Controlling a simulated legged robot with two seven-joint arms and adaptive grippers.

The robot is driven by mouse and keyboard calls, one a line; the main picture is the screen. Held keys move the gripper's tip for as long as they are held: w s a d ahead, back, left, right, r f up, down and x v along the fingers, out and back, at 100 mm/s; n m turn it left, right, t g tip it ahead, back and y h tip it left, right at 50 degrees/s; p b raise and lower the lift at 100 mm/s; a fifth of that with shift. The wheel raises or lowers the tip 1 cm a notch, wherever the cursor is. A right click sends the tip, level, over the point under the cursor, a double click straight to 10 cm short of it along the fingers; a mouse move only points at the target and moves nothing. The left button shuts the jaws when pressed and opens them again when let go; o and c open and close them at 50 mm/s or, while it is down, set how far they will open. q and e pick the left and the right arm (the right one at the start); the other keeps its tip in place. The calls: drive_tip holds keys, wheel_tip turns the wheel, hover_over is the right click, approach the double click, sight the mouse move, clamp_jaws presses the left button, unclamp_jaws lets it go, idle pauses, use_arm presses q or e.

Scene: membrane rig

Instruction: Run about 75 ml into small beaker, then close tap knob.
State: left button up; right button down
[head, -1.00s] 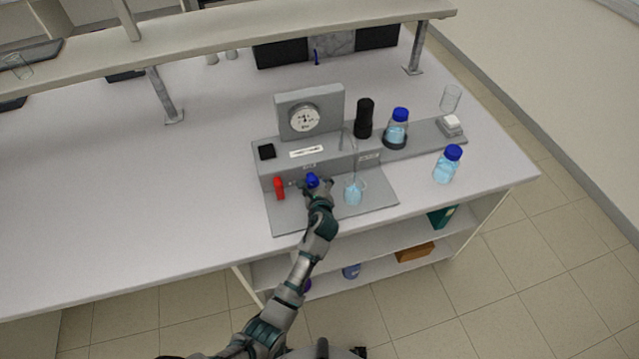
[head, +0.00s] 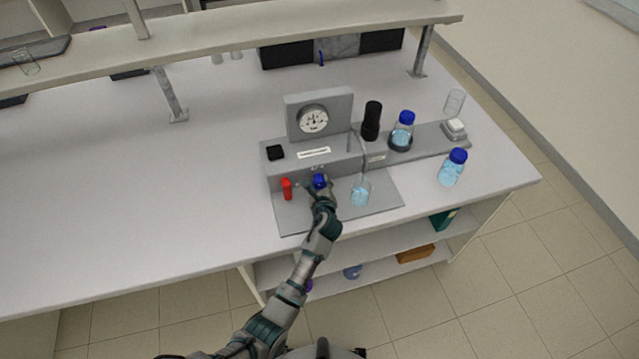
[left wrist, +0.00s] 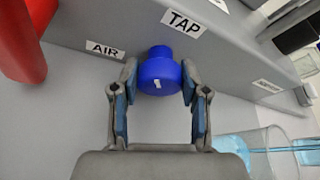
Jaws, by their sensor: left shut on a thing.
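The blue tap knob (left wrist: 160,76) is on the front of the grey rig, under the TAP label, and shows in the head view (head: 319,180). My left gripper (left wrist: 158,88) is shut on the knob, with one finger on each side. In the head view the same gripper (head: 320,188) hides part of the knob. The small beaker (head: 360,195) stands on the rig's base plate (head: 297,216), right of the gripper, and holds light blue liquid. It shows partly in the left wrist view (left wrist: 265,152). Its graduations cannot be read. My right gripper is out of view.
A red handle (head: 287,189) is just left of the knob. A round dial (head: 313,119) stands above the rig. A black cylinder (head: 371,121) and a blue-capped bottle (head: 402,132) are at the back right. Another bottle (head: 452,168) stands near the bench's right end. The bench's left side is clear.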

use_arm(q)
drive_tip(key=m+g+y+p, duration=0.1)
drive_tip(key=m+y+p, duration=0.1)
drive_tip(key=p, duration=0.4)
drive_tip(key=shift+s+d+m, duration=0.1)
drive_tip(key=shift+m, duration=0.5)
drive_tip(key=shift+f+m+y+p, duration=0.1)
drive_tip(key=shift+m+y+p, duration=0.3)
drive_tip(key=shift+m+p, duration=0.3)
drive_tip(key=shift+d+f+m+y+p, duration=0.1)
drive_tip(key=shift+f+m+y+p, duration=0.05)
drive_tip(key=shift+m+y+p, duration=0.3)
drive_tip(key=shift+f+m+g+y, duration=0.1)
drive_tip(key=shift+m+g+y, duration=0.2)
drive_tip(key=shift+m, duration=0.25)
drive_tip(key=shift+d+m+y+b, duration=0.1)
drive_tip(key=shift+m+y+b, duration=0.25)
drive_tip(key=shift+m, duration=0.35)
drive_tip(key=shift+w+r, duration=0.25)
drive_tip(key=shift+r, duration=0.05)
drive_tip(key=o, duration=1.1)
drive_tip(key=shift+d, duration=0.1)
drive_tip(key=shift+o, duration=0.2)
drive_tip(key=shift+f, duration=0.1)
